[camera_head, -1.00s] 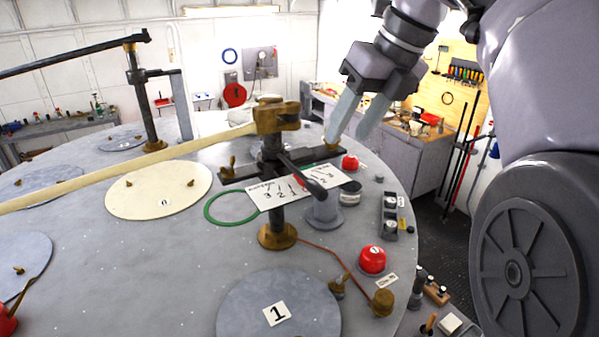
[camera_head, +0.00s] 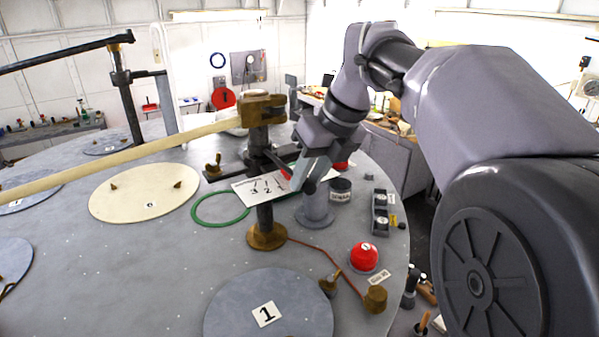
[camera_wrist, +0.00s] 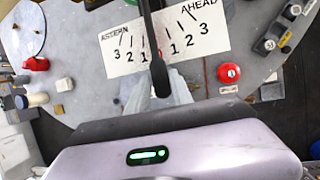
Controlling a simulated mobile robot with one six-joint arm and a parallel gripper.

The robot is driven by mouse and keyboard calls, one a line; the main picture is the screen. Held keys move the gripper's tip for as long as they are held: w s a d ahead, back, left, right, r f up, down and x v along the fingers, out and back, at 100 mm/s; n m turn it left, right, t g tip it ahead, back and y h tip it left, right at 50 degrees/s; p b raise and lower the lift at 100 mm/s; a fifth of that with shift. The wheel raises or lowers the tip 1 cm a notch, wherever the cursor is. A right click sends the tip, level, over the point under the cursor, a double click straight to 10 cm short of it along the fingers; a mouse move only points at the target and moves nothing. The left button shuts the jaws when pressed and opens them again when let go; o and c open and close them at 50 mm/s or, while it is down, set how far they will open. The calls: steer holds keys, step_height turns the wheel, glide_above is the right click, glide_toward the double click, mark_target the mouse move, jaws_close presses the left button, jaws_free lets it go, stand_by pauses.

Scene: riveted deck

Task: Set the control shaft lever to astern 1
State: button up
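The control shaft lever is a dark rod with a rounded end; it shows in the wrist view (camera_wrist: 157,60). It crosses the middle of a white scale plate (camera_wrist: 120,42), between the astern 1 and ahead 1 marks, over the red centre mark. Astern numbers are on the left, ahead numbers on the right. In the head view the plate (camera_head: 254,190) lies by the upright shaft (camera_head: 265,215). My gripper (camera_wrist: 160,95) has one pale finger on each side of the lever's end and appears open; contact is not visible. In the head view my gripper (camera_head: 303,178) hides most of the lever.
A red button (camera_head: 364,256) and a small switch box (camera_head: 381,213) stand right of the shaft. A dark-topped cylinder (camera_head: 341,190) is close to my gripper. A green ring (camera_head: 221,209) lies left.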

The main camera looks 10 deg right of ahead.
jaws_close()
stand_by(1.1)
